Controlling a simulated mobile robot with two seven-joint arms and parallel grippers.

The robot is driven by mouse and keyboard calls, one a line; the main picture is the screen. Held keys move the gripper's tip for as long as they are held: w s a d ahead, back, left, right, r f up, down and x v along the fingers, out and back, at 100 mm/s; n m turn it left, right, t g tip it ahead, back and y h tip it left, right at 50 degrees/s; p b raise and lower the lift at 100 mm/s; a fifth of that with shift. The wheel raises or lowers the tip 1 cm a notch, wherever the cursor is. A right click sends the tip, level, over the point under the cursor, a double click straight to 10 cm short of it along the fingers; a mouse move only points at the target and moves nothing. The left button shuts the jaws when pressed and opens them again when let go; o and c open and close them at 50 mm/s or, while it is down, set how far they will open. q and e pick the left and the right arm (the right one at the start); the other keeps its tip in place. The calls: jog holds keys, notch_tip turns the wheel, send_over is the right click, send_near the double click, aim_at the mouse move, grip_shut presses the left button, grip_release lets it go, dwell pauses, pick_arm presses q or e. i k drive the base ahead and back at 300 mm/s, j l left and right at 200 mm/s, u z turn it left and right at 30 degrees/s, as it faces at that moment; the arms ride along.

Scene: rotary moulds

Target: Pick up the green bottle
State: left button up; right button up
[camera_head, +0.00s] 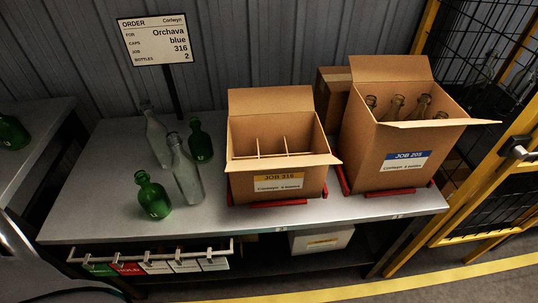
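Green bottles stand upright in the head view. One green bottle (153,197) is near the front left of the grey table, and a second green bottle (200,141) stands farther back. A third green bottle (12,133) is on a separate surface at the far left edge, partly cut off. Two clear bottles stand between the two green ones on the table: a clear bottle (185,172) in front and another clear bottle (157,138) behind it. Neither gripper shows in this view.
An open divided box (278,184), labelled JOB 316, stands mid-table on a red base. A box (402,145), labelled JOB 205, holds several bottles at right. An order sign (157,40) reads blue, 316, 2. A yellow-framed cage (480,190) borders the right. The table's left front is clear.

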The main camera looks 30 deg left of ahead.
aim_at(152, 197)
jog(key=u, duration=1.95)
